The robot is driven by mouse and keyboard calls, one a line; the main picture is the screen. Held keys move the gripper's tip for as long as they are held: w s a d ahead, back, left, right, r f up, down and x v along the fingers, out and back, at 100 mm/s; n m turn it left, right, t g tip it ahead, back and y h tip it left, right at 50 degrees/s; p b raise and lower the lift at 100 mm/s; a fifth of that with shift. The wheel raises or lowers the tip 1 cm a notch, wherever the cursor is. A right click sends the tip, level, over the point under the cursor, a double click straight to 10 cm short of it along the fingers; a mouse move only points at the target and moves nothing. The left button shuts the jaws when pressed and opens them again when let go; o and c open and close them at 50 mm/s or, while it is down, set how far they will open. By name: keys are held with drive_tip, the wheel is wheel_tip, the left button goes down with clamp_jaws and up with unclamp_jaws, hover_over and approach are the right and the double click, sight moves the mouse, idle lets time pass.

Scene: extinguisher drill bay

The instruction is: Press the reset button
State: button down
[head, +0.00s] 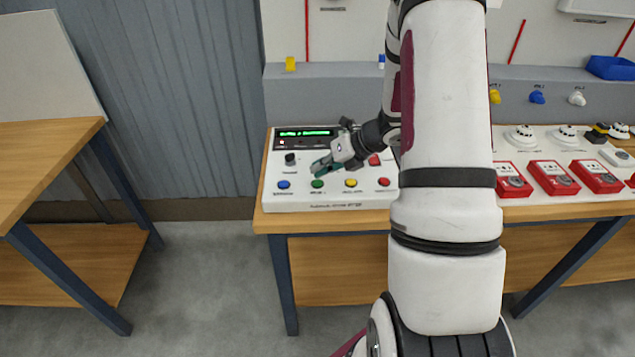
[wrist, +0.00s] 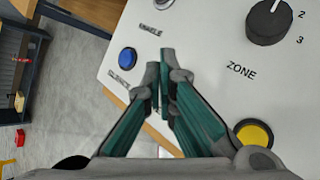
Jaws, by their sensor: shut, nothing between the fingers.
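A white control panel (head: 330,203) stands at the left end of the workbench, with a row of blue (head: 284,184), green (head: 317,183), yellow (head: 351,182) and red (head: 384,182) buttons. Their labels are too small to read in the head view, so I cannot tell which is reset. My gripper (head: 320,169) is shut and empty, its tips just above or behind the green button; contact cannot be told. In the wrist view, the shut fingers (wrist: 160,64) lie between the blue button (wrist: 128,61) and yellow button (wrist: 254,134), hiding the green one.
A black zone knob (wrist: 270,21) is on the panel, also seen in the head view (head: 290,159). A lit green display (head: 304,133) is behind it. Red boxes (head: 553,178) and white detectors sit right of my arm. A wooden table (head: 40,155) stands left across clear floor.

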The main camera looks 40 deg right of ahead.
sight(319, 181)
drive_tip(key=shift+f, duration=0.1)
drive_tip(key=shift+f+b, duration=0.35)
drive_tip(key=shift+f+b, duration=0.3)
drive_tip(key=shift+f, duration=0.15)
idle(0.8)
drive_tip(key=shift+r, duration=0.15)
drive_tip(key=shift+r+p, duration=0.55)
drive_tip(key=shift+r, duration=0.2)
drive_tip(key=shift+r+p, duration=1.45)
drive_tip(key=shift+r, duration=1.05)
